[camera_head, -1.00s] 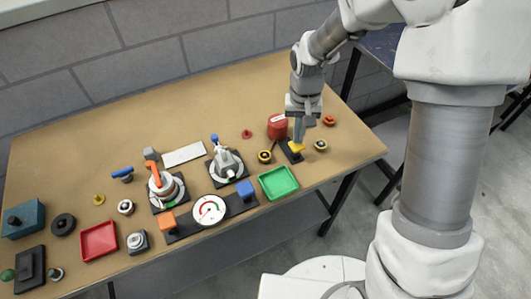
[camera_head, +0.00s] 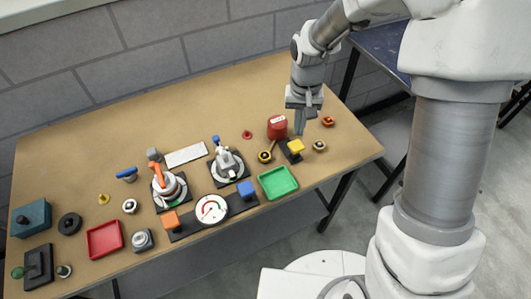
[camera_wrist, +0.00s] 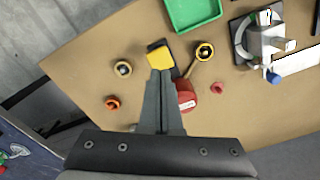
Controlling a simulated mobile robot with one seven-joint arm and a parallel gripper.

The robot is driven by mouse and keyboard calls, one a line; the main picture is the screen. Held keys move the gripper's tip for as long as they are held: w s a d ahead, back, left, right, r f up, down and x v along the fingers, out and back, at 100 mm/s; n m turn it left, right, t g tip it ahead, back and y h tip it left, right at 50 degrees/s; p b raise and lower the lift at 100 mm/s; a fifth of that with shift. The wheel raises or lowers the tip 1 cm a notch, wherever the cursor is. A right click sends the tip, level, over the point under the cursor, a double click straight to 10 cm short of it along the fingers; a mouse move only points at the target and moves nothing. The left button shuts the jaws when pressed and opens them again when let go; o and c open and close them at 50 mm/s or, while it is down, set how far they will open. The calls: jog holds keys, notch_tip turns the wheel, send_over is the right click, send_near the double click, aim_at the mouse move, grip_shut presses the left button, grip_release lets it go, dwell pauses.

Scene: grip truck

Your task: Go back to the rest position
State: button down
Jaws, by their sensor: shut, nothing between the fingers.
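My gripper (camera_head: 299,127) is shut and empty, pointing down above the right part of the table, beside the red can (camera_head: 277,127). In the wrist view its fingers (camera_wrist: 163,88) are together, with their tips near a yellow block (camera_wrist: 160,56). The yellow block also shows in the head view (camera_head: 296,146), on a dark base just in front of the fingers. The fingertips look apart from it.
A green tray (camera_head: 278,182) lies in front, a red tray (camera_head: 104,239) far left. Valve-like fixtures (camera_head: 168,187) and a round gauge (camera_head: 211,209) stand mid-table. A black-and-yellow knob (camera_head: 265,156) and an orange knob (camera_head: 328,121) are close by. The back of the table (camera_head: 170,115) is clear.

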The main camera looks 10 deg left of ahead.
jog(key=shift+r+p, duration=0.45)
jog(key=shift+r, duration=0.5)
jog(key=shift+r, duration=0.1)
jog(key=s+d+r+t, duration=0.2)
jog(key=s+d+r, duration=0.4)
jog(key=s+r, duration=0.3)
jog(key=s+d+r+t, duration=0.3)
jog(key=s+d+r, duration=0.3)
jog(key=s+r, duration=0.3)
notch_tip(320, 180, up, 2)
jog(key=shift+s+d+r+m+t, duration=0.2)
jog(key=shift+s+d+m+t, duration=0.1)
jog(key=shift+s+m, duration=0.1)
jog(key=shift+w+a, duration=0.1)
jog(key=shift+a, duration=0.1)
